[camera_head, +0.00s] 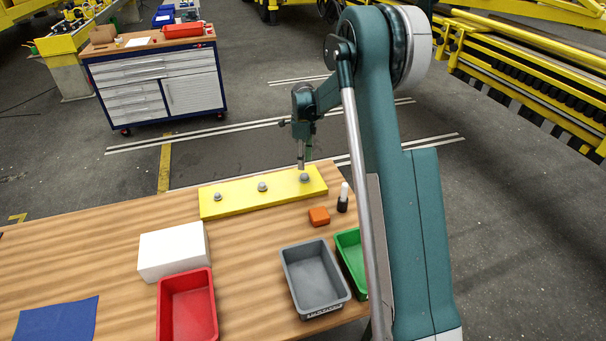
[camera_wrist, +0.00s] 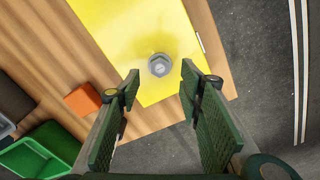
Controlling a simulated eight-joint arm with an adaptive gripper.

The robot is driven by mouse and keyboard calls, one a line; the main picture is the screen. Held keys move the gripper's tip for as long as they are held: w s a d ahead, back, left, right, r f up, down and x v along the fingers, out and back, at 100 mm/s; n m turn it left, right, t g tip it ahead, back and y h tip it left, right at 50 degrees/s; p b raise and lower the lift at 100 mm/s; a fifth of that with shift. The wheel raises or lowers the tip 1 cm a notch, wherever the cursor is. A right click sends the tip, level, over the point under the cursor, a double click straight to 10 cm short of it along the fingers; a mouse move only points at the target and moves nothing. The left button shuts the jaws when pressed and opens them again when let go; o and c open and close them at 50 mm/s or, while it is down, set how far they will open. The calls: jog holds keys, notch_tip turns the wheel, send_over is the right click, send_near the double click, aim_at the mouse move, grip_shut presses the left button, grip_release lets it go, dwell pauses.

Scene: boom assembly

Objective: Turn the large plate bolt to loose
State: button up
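A yellow plate (camera_head: 238,199) lies at the back edge of the wooden table and carries three grey bolts in a row. The large bolt (camera_head: 304,178) is at the plate's right end. The middle bolt (camera_head: 262,186) and the small bolt (camera_head: 218,197) are farther left. My gripper (camera_head: 303,164) points down above the right end of the plate, close to the large bolt. In the wrist view the large bolt (camera_wrist: 160,65) shows ahead of my gripper (camera_wrist: 160,75), between the lines of its two spread fingers. The fingers are apart with nothing between them.
An orange block (camera_head: 319,216) and a black-and-white bottle (camera_head: 343,198) stand near the plate's right end. Grey (camera_head: 314,278), green (camera_head: 350,256) and red (camera_head: 187,307) bins, a white box (camera_head: 172,250) and a blue cloth (camera_head: 57,319) are on the table (camera_head: 100,235).

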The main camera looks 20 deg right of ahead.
aim_at(303, 175)
jog(key=shift+f, duration=3.8)
jog(key=c, duration=0.9)
